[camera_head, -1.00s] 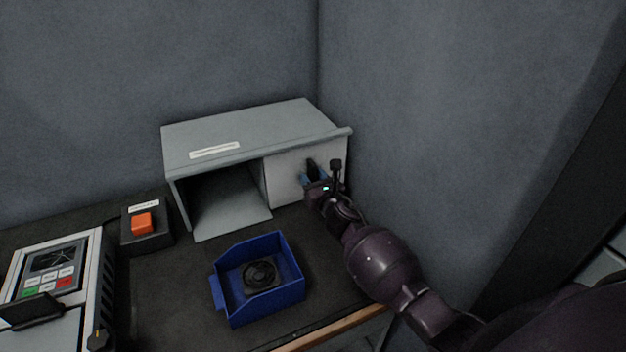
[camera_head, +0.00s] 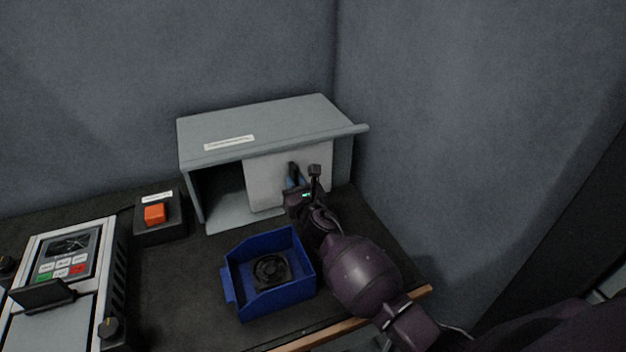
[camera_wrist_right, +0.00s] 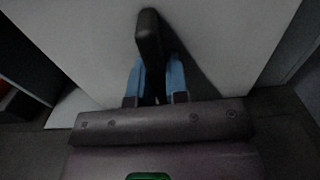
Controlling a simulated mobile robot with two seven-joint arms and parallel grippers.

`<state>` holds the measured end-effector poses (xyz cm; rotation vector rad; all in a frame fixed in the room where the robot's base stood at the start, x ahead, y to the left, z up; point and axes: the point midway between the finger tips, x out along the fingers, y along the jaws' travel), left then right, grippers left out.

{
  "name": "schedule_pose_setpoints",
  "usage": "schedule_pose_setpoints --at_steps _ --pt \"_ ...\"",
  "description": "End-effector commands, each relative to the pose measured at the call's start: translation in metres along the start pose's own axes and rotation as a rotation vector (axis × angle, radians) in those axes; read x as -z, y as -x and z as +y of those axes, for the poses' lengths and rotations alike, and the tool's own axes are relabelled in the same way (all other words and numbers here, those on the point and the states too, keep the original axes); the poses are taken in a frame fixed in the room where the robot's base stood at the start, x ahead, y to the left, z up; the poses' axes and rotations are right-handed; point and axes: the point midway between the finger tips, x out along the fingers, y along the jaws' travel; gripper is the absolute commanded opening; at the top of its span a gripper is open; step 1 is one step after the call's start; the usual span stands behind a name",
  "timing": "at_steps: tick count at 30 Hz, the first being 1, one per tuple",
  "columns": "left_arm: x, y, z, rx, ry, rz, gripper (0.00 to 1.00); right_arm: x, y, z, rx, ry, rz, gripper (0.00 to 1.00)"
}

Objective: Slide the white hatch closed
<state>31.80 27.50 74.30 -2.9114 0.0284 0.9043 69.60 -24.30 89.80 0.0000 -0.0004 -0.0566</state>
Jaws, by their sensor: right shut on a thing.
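The white hatch (camera_head: 266,180) is a flat panel in the front of a grey box (camera_head: 262,124). It covers about the middle of the front; an opening (camera_head: 223,194) shows to its left and a narrower gap to its right. My right gripper (camera_head: 297,181) is at the hatch's face. In the right wrist view, the gripper's blue fingers (camera_wrist_right: 160,78) are shut on a black handle (camera_wrist_right: 149,38) that stands out from the white hatch (camera_wrist_right: 85,35). The contact is partly hidden by the handle. My left gripper is not in view.
A blue bin (camera_head: 296,285) holding a black fan (camera_head: 270,269) stands in front of the box, close to my right arm. An orange button (camera_head: 155,213) on a black base and a keypad device (camera_head: 62,262) are on the left. Walls stand behind and right.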

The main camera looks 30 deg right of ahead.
Motion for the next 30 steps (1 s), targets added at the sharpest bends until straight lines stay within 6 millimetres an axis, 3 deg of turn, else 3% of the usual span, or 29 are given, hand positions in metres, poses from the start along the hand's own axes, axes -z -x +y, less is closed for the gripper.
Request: schedule_pose_setpoints --at_steps 9,10,15,30 --pt "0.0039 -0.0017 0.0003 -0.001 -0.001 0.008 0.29 0.0008 0.0004 0.0037 0.000 0.000 0.001 0.00" --pt "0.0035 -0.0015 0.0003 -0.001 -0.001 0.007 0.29 0.0008 0.0004 0.0036 0.000 0.000 0.001 0.16" --pt "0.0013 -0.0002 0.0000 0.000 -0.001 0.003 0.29 0.0006 0.0003 0.0032 0.001 0.000 0.001 0.40" --pt "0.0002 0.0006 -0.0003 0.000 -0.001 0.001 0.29 0.0000 0.0000 0.0001 0.001 0.001 0.000 0.40"
